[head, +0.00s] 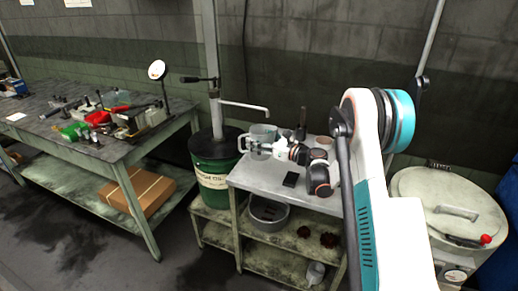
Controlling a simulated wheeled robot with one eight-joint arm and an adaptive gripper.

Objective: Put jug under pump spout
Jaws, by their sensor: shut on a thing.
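A grey-green jug (262,132) is at the back left corner of the small metal table, with a loop at its left side. My gripper (262,149) reaches it from the right and is shut on it; the fingers cover its lower part. The pump (215,108) stands upright on a green drum (213,170) to the left. Its pale spout (243,105) runs right, and its bent tip shows just above the jug in the picture. I cannot tell whether the tip is exactly over the jug's mouth, or whether the jug touches the table.
A cluttered workbench (120,152) is at left. A lidded pale bin (450,205) stands at right. Dark floor lies between the bench and drum.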

